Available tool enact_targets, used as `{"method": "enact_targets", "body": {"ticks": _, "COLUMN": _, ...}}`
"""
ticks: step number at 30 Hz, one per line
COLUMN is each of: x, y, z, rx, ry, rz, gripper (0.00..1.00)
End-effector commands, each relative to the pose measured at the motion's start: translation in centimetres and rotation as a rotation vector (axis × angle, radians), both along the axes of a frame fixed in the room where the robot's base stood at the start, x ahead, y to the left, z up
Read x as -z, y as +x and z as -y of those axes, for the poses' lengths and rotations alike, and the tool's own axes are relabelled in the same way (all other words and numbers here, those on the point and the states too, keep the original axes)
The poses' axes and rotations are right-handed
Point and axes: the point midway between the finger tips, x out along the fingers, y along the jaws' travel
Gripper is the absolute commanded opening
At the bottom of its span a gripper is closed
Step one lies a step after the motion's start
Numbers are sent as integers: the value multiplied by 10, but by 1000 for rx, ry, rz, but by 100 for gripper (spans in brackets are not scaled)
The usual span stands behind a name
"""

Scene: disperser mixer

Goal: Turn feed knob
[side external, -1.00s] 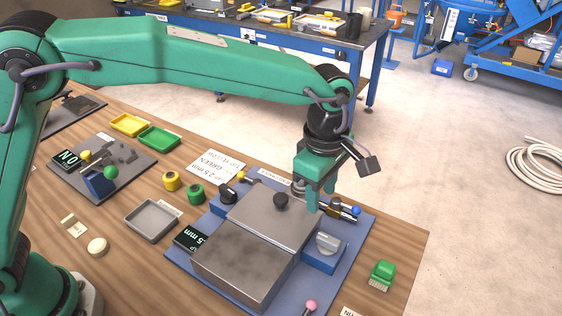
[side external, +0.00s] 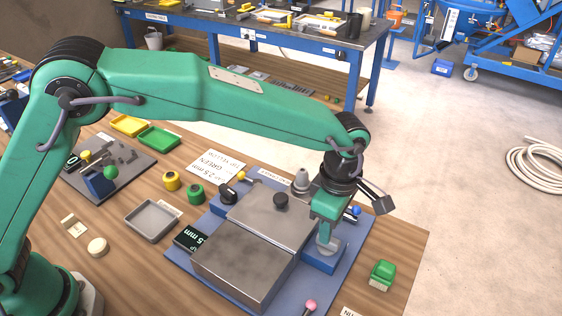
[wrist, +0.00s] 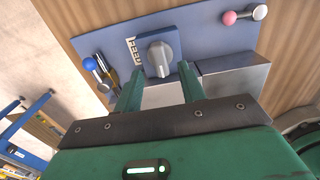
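The feed knob (wrist: 160,57) is a grey round knob with a raised grip bar, on a blue panel with a lettered label beside it. In the side view the knob (side external: 330,246) sits on the blue box (side external: 320,262) at the machine's right side. My gripper (side external: 326,228) points down just above it and partly hides it. In the wrist view my gripper (wrist: 159,74) is open, and the knob shows between and just beyond its two fingertips. The fingers look apart from the knob; exact height is hard to tell.
The grey metal machine body (side external: 243,262) lies left of the knob, with a black knob (side external: 281,201) on top. A blue-tipped lever (wrist: 90,65) and a pink-tipped lever (wrist: 230,18) flank the panel. A green block (side external: 382,275) stands on the table at right.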

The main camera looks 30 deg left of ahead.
Motion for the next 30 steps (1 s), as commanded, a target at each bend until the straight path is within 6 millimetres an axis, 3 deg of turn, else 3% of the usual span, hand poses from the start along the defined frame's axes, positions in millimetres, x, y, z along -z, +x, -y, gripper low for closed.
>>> {"method": "enact_targets", "body": {"ticks": 9, "x": 31, "y": 0, "z": 0, "rx": 0, "ry": 1, "rz": -1, "gripper": 40}}
{"method": "enact_targets", "body": {"ticks": 20, "x": 36, "y": 0, "z": 0, "rx": 0, "ry": 0, "rz": 0, "gripper": 40}}
{"method": "enact_targets", "body": {"ticks": 27, "x": 36, "y": 0, "z": 0, "rx": 0, "ry": 0, "rz": 0, "gripper": 0}}
{"method": "enact_targets", "body": {"ticks": 30, "x": 36, "y": 0, "z": 0, "rx": 1, "ry": 0, "rz": 0, "gripper": 0}}
